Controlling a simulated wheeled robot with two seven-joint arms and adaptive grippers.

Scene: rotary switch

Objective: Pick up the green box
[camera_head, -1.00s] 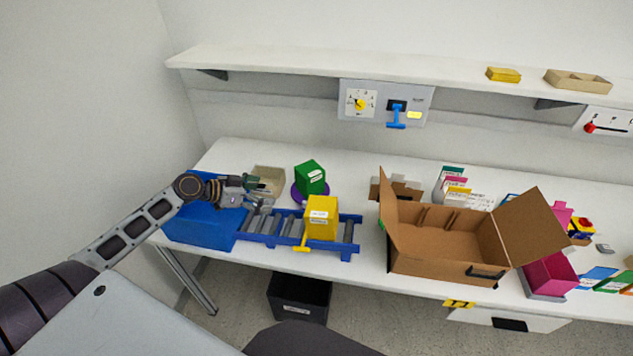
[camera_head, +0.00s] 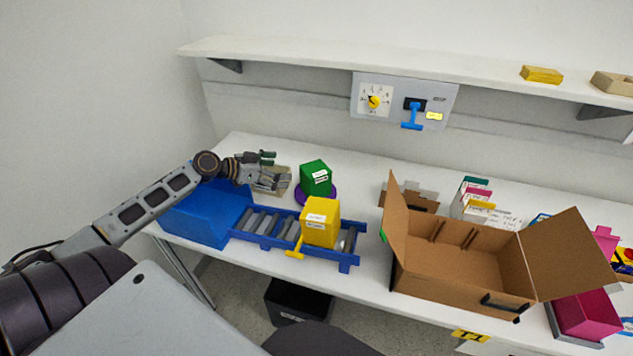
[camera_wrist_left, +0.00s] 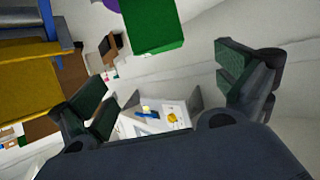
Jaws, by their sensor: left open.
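The green box (camera_head: 315,178) stands on a purple round base (camera_head: 326,197) on the table, behind the roller conveyor. It has a white label on its front. My left gripper (camera_head: 281,168) is open and empty, just left of the green box and apart from it. In the left wrist view the green box (camera_wrist_left: 152,24) shows at the top, beyond and between the two fingers (camera_wrist_left: 165,85). A bit of the purple base (camera_wrist_left: 112,5) also shows there. My right gripper is not in view.
A yellow box (camera_head: 320,224) sits on the blue roller conveyor (camera_head: 265,238) in front of the green box. An open cardboard box (camera_head: 455,268) stands to the right. A shelf (camera_head: 400,66) runs above.

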